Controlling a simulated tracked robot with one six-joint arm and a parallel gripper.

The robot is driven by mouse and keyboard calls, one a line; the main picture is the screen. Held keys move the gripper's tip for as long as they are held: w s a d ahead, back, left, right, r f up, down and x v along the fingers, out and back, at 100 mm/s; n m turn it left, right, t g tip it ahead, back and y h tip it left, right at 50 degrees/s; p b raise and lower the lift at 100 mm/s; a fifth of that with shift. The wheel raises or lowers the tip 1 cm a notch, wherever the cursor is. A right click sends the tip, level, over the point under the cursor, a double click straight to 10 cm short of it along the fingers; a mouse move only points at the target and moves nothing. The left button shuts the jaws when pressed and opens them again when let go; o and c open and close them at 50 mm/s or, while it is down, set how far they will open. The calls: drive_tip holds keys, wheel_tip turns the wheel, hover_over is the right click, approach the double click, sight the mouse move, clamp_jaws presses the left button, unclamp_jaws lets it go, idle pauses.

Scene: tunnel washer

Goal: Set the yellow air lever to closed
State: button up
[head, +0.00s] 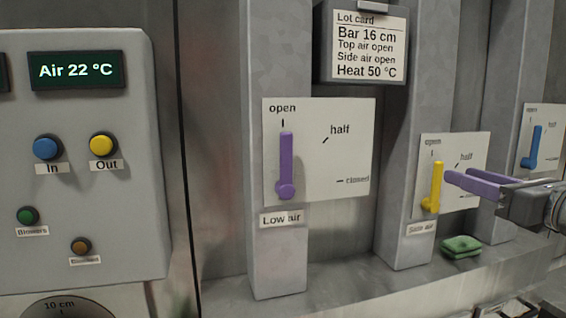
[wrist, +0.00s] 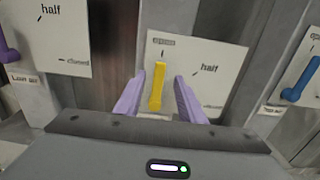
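The yellow air lever (head: 435,187) is on a white plate (head: 474,150) with the marks open, half and closed; the label below reads Side air. The lever points up at the open mark. In the wrist view the yellow lever (wrist: 158,86) stands between the two purple fingers of my gripper. My gripper (head: 462,183) is open, with its fingertips close to the lever's right side in the head view. A gap shows on the finger's right side in the wrist view (wrist: 169,76); contact on the left cannot be told.
A purple Low air lever (head: 286,165) points to open on the left plate. A blue lever (head: 533,147) is on the right plate. A green sponge (head: 460,246) lies on the ledge below. A lot card (head: 367,45) hangs above, reading Side air open.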

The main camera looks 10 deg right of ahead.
sight(441, 169)
drive_tip(key=shift+w+a, duration=0.1)
drive_tip(key=shift+w, duration=2.55)
drive_tip(key=shift+c, duration=0.6)
clamp_jaws()
